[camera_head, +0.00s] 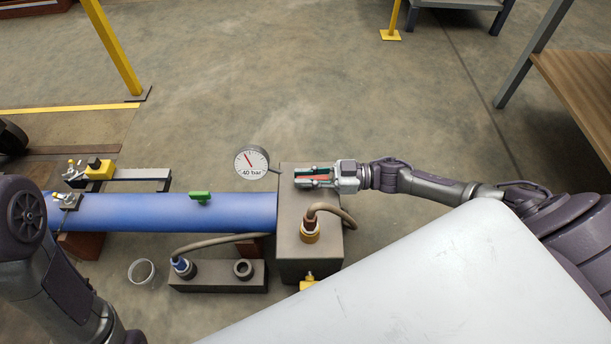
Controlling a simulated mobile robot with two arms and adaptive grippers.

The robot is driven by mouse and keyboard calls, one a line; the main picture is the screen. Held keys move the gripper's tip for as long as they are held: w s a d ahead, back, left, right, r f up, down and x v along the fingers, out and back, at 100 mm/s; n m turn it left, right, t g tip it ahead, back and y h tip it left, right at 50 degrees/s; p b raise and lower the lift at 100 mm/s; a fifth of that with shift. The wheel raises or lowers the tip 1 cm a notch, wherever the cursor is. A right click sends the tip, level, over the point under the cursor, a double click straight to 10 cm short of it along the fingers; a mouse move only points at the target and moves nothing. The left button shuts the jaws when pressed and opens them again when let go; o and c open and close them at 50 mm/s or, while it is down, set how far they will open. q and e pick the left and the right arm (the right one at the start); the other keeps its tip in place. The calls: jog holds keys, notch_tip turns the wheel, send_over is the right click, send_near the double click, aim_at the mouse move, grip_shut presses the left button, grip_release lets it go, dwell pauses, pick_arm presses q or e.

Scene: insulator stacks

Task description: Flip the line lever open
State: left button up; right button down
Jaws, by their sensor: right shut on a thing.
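My right gripper (302,178) reaches in from the right over the top of a grey-brown box (294,230). It is shut on a narrow red bar (316,176), which lies between its fingers; I take this to be the line lever. The fingers hide much of the bar and where it is fixed. A small green lever (200,196) sits on top of the blue pipe (150,212), apart from the gripper. My left arm shows at the lower left, but its gripper is out of view.
A round gauge (251,162) marked 40 bar stands beside the box. A hose (335,208) with a brass fitting (310,232) rises from the box. A low block (215,278) has a blue hose plug and a socket. A clear cup (142,271) stands on the floor.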

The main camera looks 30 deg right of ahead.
jog(key=shift+s, duration=0.1)
jog(key=c, duration=1.1)
grip_release()
jog(key=v, duration=1.2)
jog(key=shift+a, duration=0.1)
